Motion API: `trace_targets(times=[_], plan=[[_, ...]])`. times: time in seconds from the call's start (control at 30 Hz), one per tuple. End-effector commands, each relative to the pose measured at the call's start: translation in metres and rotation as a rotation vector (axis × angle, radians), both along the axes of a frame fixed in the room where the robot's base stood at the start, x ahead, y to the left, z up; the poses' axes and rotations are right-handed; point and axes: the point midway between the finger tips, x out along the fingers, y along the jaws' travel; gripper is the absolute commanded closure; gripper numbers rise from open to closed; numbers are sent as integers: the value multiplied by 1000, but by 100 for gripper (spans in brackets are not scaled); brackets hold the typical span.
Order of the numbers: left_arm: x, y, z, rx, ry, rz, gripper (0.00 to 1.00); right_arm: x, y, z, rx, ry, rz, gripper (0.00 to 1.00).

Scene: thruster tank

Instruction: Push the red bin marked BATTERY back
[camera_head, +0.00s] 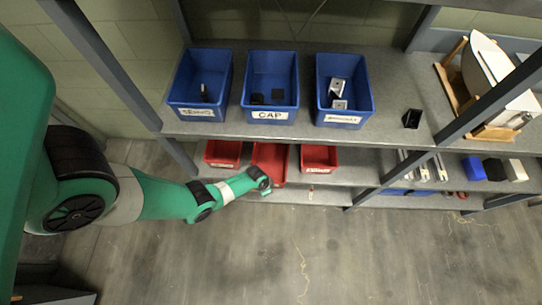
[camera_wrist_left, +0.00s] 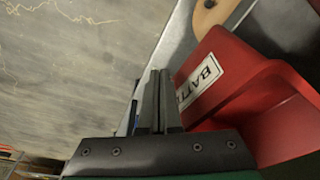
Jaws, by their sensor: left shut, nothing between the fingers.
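In the left wrist view the red bin marked BATTERY (camera_wrist_left: 255,85) fills the right side. Only the first letters of its white label show. In the head view the middle red bin (camera_head: 270,158) on the lower shelf sticks out further forward than its neighbours, and my left arm partly hides its front. My left gripper (camera_head: 267,190) is at that bin's front edge. In the left wrist view its fingers (camera_wrist_left: 153,100) are shut with nothing between them, just beside the labelled front. I cannot tell whether they touch it. My right gripper is not in view.
Two red bins, one left (camera_head: 222,162) and one right (camera_head: 319,170), flank the middle one. Three blue bins, including one marked CAP (camera_head: 269,115), stand on the upper shelf (camera_head: 390,125) above. Shelf posts frame the area. The floor (camera_head: 300,250) in front is clear.

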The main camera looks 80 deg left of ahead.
Motion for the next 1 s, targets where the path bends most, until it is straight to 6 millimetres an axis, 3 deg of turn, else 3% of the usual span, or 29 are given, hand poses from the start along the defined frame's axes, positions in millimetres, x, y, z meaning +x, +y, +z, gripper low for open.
trace_targets(times=[1.0], plan=[[10, 30, 0, 1, -1, 1, 100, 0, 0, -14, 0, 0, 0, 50]])
